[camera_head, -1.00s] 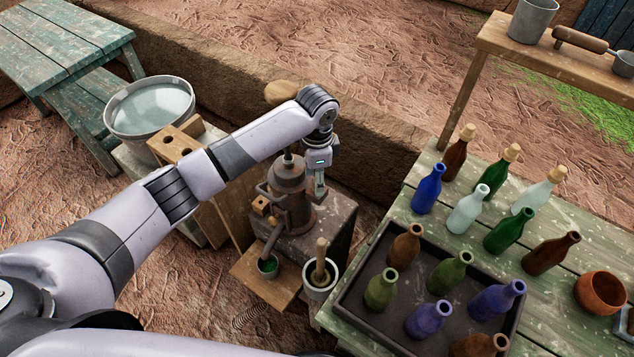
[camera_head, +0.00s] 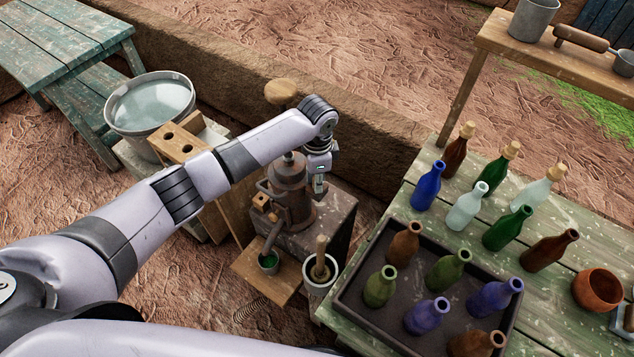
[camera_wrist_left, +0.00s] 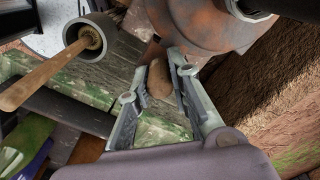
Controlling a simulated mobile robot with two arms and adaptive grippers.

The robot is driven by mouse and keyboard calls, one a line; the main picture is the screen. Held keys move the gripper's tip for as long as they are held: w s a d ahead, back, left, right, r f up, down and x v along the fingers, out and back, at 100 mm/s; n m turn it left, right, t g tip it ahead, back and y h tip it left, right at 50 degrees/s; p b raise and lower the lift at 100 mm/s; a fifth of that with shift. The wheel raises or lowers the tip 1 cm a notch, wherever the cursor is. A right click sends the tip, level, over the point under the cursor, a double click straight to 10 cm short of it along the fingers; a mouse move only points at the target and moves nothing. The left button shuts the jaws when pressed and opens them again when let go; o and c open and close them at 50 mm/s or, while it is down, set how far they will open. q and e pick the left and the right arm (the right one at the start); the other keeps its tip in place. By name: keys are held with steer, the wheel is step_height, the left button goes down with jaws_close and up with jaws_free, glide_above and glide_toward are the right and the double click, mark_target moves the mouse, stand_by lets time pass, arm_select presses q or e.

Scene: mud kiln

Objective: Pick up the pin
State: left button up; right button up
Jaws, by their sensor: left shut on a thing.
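My left gripper (camera_head: 318,189) reaches down beside the rusty iron machine (camera_head: 289,196), at its right side. In the left wrist view its two grey fingers (camera_wrist_left: 163,85) are closed on a small brown, wood-like piece (camera_wrist_left: 159,79), which I take to be the pin. Its lower end is hard to make out, and I cannot tell whether it is clear of the block below. In the head view the piece is too small and covered to tell. My right gripper is not in view.
To the right, a green table (camera_head: 586,215) carries a tray (camera_head: 375,328) and several bottles. A water bucket (camera_head: 149,128) is at left.

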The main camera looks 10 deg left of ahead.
arm_select(q)
jaws_close()
step_height(320, 180, up, 6)
steer(key=shift+w+r+b, duration=0.1)
steer(key=shift+r+b, duration=0.1)
steer(key=shift+b, duration=0.8)
steer(key=s+a+b, duration=0.2)
steer(key=s+a, duration=0.1)
steer(key=s, duration=0.5)
steer(key=s+a+b, duration=0.2)
steer(key=s+a, duration=0.2)
steer(key=s, duration=0.4)
step_height(320, 180, up, 7)
steer(key=p, duration=0.8)
steer(key=shift+s+f+p, duration=0.2)
steer(key=shift+s+p, duration=0.2)
steer(key=shift+s, duration=0.05)
steer(key=shift+d, duration=0.1)
